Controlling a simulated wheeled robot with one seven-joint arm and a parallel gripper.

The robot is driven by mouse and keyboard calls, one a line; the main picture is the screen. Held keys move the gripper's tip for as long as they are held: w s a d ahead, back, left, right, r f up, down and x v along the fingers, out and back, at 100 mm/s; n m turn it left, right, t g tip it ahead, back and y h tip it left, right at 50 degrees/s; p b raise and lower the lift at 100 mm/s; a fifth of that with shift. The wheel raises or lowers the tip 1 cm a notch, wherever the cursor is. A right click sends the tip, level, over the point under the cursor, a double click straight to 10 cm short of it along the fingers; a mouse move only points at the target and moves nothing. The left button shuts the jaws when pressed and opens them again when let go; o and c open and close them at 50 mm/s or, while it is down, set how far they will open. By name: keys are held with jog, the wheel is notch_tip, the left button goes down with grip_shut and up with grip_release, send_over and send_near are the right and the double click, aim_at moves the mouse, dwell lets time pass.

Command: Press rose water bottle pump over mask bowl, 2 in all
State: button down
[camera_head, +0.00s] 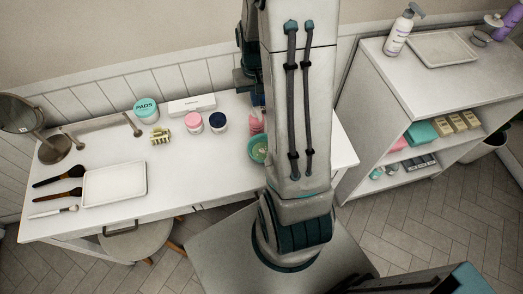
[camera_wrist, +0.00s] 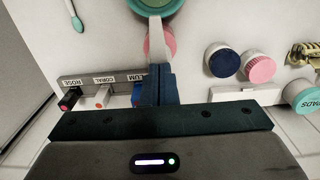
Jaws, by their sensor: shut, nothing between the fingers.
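The mask bowl (camera_head: 252,153) is teal with green contents and stands on the white table, partly behind my arm. It also shows at the top edge of the wrist view (camera_wrist: 171,9), cut off. The pink rose water bottle (camera_head: 255,124) stands just behind the bowl, mostly hidden by my arm. In the wrist view the bottle (camera_wrist: 170,44) shows pink, with a pale pump part across it towards the bowl. My gripper (camera_wrist: 160,72) is shut and empty, its blue fingertips right at the bottle. I cannot tell whether they touch the pump.
A rack (camera_wrist: 88,80) labelled ROSE, CORAL and a partly hidden name stands left of my fingers in the wrist view. Pink-lidded (camera_head: 193,122) and blue-lidded (camera_head: 218,122) jars, a PADS tub (camera_head: 146,110) and a white tray (camera_head: 114,185) are on the table. A shelf unit stands right.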

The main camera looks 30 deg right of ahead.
jog(key=shift+f+b, duration=0.45)
jog(key=shift+f, duration=0.25)
jog(key=shift+r, duration=0.25)
jog(key=shift+r+p, duration=1.15)
jog(key=shift+r, duration=0.15)
jog(key=shift+f, duration=0.2)
jog(key=shift+f+b, duration=1.2)
jog(key=shift+f, duration=0.05)
jog(key=shift+r+p, duration=1.05)
jog(key=shift+r, duration=0.4)
